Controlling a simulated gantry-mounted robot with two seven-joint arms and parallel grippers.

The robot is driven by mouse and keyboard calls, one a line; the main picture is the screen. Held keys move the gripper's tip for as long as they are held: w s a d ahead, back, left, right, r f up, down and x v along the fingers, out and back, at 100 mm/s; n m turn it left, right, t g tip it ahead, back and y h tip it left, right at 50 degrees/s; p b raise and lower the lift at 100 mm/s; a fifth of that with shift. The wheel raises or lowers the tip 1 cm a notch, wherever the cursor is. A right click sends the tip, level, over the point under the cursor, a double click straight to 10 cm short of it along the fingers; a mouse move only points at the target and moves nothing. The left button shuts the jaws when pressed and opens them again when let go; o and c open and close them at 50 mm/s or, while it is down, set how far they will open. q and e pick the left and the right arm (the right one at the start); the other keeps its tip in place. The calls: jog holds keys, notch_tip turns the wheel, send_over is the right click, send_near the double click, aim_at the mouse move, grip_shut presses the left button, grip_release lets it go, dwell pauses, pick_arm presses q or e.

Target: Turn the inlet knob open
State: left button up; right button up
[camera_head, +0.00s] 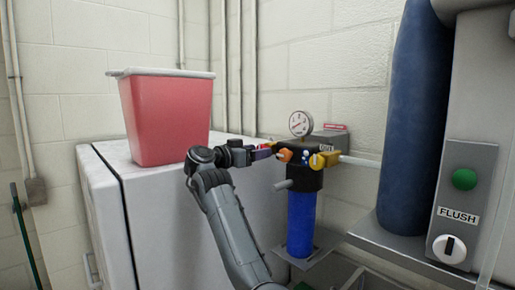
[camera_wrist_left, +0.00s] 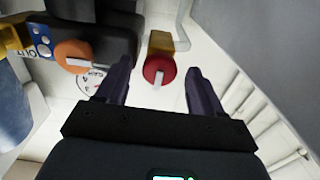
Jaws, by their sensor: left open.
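A round red knob (camera_wrist_left: 158,71) with a white pointer bar sits on a brass valve body (camera_wrist_left: 170,42) in the left wrist view; it appears to be the inlet knob. My left gripper (camera_wrist_left: 157,68) is open, with one finger on each side of the red knob and visible gaps to it. In the head view my left gripper (camera_head: 266,150) reaches the left side of the black filter head (camera_head: 297,174) and largely hides the red knob. An orange knob (camera_wrist_left: 73,56) with a pale pointer is on the filter head. No right gripper shows.
A blue filter housing (camera_head: 301,222) hangs below the head, with a pressure gauge (camera_head: 300,124) above and a yellow valve (camera_head: 325,160) at right. A red bin (camera_head: 168,118) stands on a white cabinet (camera_head: 160,215). A FLUSH panel (camera_head: 455,215) and blue cylinder (camera_head: 408,125) are at right.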

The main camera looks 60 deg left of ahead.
pick_arm(q)
jog(key=shift+w, duration=0.4)
jog(key=c, duration=1)
jog(key=shift+n+b, duration=3.5)
jog(key=shift+n, duration=5.5)
jog(key=shift+c, duration=0.2)
jog(key=shift+a, duration=0.1)
